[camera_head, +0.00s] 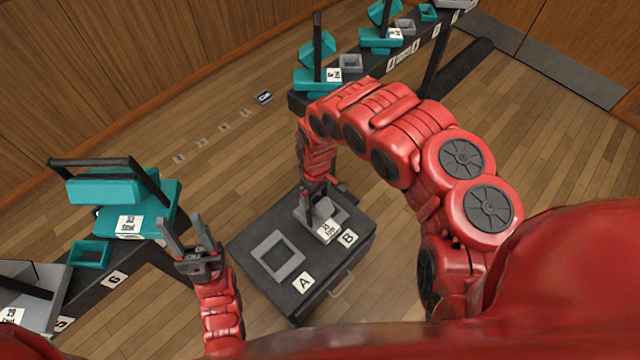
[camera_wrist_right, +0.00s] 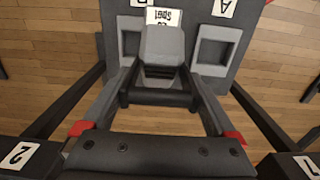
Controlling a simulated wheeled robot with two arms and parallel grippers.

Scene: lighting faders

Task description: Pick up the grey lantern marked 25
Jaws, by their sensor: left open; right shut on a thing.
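The grey lantern (camera_head: 327,218), with a white label and a dark handle, is at the frame by B on the black cabinet. Its label is too small to read surely. My right gripper (camera_head: 317,188) is above it, shut on its dark handle. In the right wrist view the lantern (camera_wrist_right: 163,48) shows between my fingers, overlapping the gap between the two frames. I cannot tell whether it is clear of the cabinet. My left gripper (camera_head: 188,240) is open and empty, left of the cabinet, near the bench end marked 6.
The empty grey frame (camera_head: 278,257) by A is on the black cabinet (camera_head: 262,226). A teal lantern (camera_head: 112,190) and an empty teal frame (camera_head: 89,253) are on the left bench. Another dark bench (camera_head: 440,62) with teal lanterns is at the back. Wooden floor is open between them.

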